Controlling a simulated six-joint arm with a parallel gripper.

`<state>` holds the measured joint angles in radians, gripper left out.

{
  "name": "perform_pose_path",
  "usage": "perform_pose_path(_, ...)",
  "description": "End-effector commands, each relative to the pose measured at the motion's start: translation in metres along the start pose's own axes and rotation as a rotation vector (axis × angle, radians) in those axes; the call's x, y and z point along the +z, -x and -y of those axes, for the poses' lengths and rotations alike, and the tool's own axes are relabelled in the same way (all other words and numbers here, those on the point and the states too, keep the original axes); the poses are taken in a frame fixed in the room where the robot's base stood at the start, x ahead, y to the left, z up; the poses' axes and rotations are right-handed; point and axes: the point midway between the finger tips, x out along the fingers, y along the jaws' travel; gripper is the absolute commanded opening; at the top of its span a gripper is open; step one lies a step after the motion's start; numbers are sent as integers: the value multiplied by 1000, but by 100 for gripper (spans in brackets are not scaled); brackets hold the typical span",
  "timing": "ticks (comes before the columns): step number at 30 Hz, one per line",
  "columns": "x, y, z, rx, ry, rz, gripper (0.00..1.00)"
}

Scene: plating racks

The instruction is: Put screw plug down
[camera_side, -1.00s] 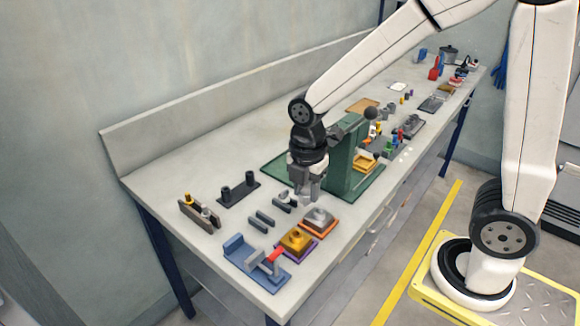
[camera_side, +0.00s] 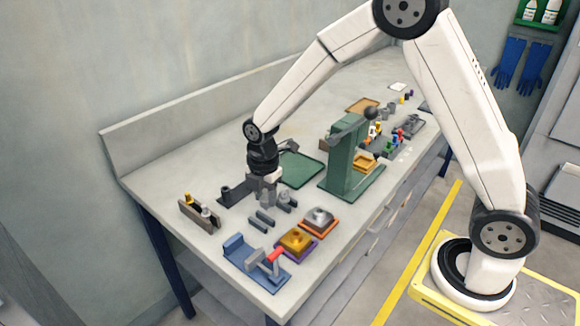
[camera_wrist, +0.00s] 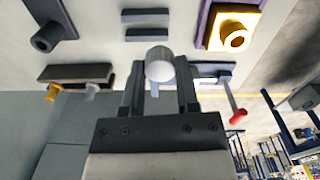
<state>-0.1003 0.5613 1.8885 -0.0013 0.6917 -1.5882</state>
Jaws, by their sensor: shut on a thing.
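My gripper (camera_side: 264,194) hangs over the near left part of the bench, by the dark plate with posts (camera_side: 232,193). In the wrist view my gripper (camera_wrist: 159,95) is shut on the screw plug (camera_wrist: 160,63), whose rounded, pale silver end shows between the fingers. In the side view I cannot make the plug out clearly. Part of the dark plate and one post are hidden behind the gripper; a hollow post (camera_wrist: 45,38) shows at upper left in the wrist view.
A brown rack (camera_side: 196,213) holds a yellow and a silver plug. Dark bars (camera_side: 262,220) lie in front of the gripper.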

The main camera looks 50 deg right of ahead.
Motion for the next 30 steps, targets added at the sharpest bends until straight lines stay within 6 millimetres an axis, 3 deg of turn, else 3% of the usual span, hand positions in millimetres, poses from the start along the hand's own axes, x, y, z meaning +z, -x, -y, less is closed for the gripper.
perform_pose_path(6, 1, -14, -12, 0, 0, 0, 0)
perform_pose_path(17, 1, -19, -16, 0, 0, 0, 0)
perform_pose_path(30, 0, -52, -18, 0, 0, -1, 0)
